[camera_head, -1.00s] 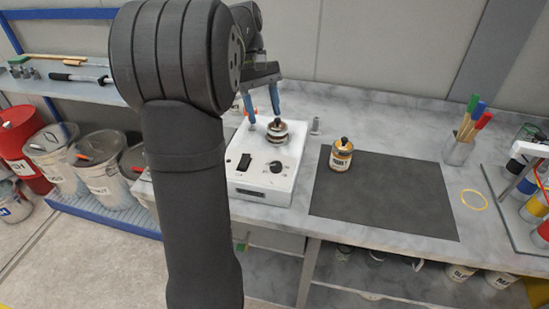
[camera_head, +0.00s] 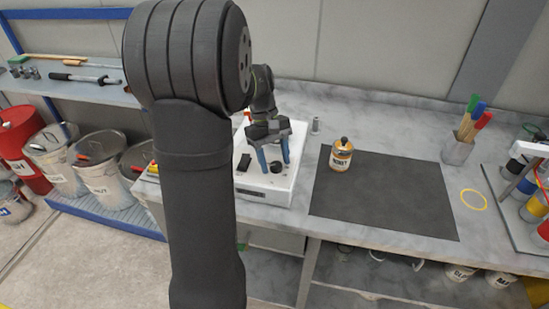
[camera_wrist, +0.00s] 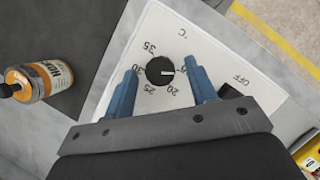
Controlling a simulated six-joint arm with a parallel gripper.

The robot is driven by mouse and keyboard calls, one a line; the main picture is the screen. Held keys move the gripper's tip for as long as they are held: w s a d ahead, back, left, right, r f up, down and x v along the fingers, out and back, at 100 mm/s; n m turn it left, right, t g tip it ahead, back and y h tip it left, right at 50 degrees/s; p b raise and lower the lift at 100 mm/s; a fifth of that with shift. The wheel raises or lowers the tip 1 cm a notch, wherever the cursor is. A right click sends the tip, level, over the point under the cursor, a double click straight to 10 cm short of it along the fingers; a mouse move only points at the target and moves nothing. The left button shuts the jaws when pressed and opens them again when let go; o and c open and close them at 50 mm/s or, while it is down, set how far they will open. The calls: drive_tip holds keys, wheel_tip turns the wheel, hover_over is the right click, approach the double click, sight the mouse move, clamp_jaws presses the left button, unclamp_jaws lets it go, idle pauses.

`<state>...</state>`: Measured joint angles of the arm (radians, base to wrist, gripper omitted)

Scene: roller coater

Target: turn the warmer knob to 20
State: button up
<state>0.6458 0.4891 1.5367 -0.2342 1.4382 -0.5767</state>
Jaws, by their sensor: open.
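The labels 20, 25, 30 and 35 run around the dial. The knob also shows in the head view (camera_head: 276,168). My gripper (camera_wrist: 161,67) is open, with one blue finger on each side of the knob and visible gaps to it. In the head view my gripper (camera_head: 274,157) is low over the panel.
A black switch (camera_head: 244,163) is left of the knob, marked OFF in the wrist view. A labelled bottle (camera_head: 341,155) stands on the dark mat (camera_head: 385,200) right of the warmer. A small metal piece (camera_head: 316,125) stands behind. The mat is otherwise clear.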

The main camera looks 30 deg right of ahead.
drive_tip(key=c, duration=1)
drive_tip(key=shift+m, duration=0.3)
drive_tip(key=m, duration=0.1)
drive_tip(key=m+y, duration=0.1)
drive_tip(key=m, duration=0.1)
drive_tip(key=m+y, duration=0.1)
drive_tip(key=m, duration=0.1)
drive_tip(key=shift+s+d, duration=0.1)
drive_tip(key=shift+d, duration=0.15)
drive_tip(key=m+t+y, duration=0.1)
drive_tip(key=m, duration=0.2)
drive_tip(key=m+t, duration=0.1)
drive_tip(key=m, duration=0.2)
drive_tip(key=shift+s+d+y, duration=0.1)
drive_tip(key=shift+y, duration=0.3)
drive_tip(key=o, duration=1)
